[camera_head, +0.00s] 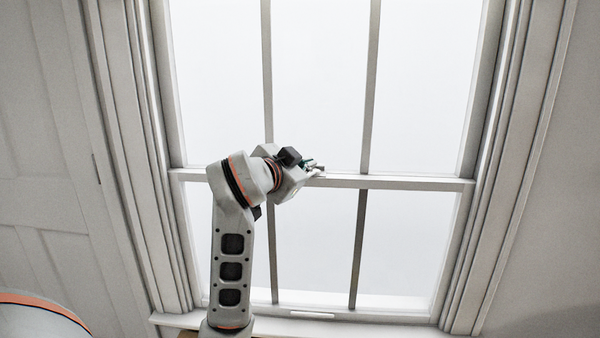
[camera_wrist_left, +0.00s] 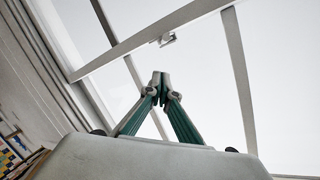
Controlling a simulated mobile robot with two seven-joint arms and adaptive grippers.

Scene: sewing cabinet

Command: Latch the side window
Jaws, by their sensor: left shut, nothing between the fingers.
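The side window (camera_head: 420,183) has white frames and several panes, and a rail crosses its middle. A small metal latch (camera_wrist_left: 168,39) sits on this rail in the left wrist view; in the head view the gripper and arm mostly cover that spot. My left gripper (camera_head: 318,168) is at the middle rail in the head view. In the left wrist view its green fingers (camera_wrist_left: 160,82) are shut with the tips together and nothing between them. The tips appear just below the latch in that picture, apart from it. My right gripper is not in view.
A sill (camera_head: 375,325) runs under the window, and a pale pull (camera_head: 312,315) is on the bottom rail. A white panelled surface (camera_head: 45,150) is at the left, a plain wall (camera_head: 545,220) at the right. Colourful small items (camera_wrist_left: 14,145) show at the wrist view's lower left.

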